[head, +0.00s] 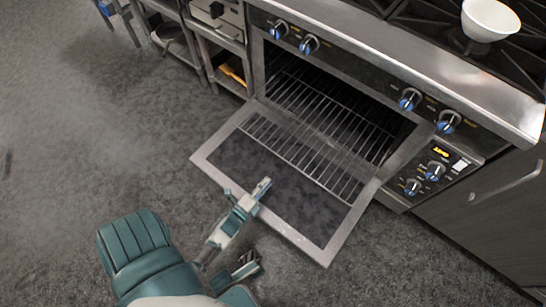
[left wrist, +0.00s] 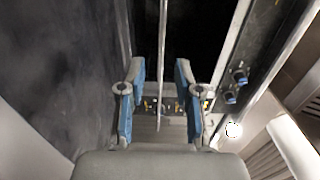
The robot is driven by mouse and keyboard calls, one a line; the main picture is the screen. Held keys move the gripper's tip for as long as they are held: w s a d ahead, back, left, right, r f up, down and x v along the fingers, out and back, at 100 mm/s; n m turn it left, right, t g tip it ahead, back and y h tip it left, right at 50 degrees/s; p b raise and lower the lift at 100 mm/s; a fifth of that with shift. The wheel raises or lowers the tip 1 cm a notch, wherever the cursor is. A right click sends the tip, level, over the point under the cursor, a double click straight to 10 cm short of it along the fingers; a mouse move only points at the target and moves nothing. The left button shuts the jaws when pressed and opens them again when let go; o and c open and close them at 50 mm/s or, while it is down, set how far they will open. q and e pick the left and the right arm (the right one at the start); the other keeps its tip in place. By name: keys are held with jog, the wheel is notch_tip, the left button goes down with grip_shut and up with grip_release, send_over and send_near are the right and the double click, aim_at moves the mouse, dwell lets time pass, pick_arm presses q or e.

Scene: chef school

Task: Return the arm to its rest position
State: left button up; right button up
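My left gripper (head: 256,226) reaches in from the bottom of the head view, at the front edge of the lowered oven door (head: 204,151). Its two fingers are spread apart, one over the door's dark panel and one outside its edge. In the left wrist view the gripper (left wrist: 159,68) also shows open, with blue-sided fingers. A thin pale bar (left wrist: 163,50), perhaps the door's edge, runs between them; I cannot tell whether they touch it. No object is held. My right gripper is in neither view.
The oven (head: 400,78) stands open, with a wire rack (head: 325,120) inside and blue knobs on its front. A white bowl (head: 490,18) sits on the stovetop. A metal shelf unit (head: 213,50) stands left of the oven. The grey floor (head: 90,130) at left is clear.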

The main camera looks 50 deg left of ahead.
pick_arm(q)
jog(key=shift+s, duration=0.4)
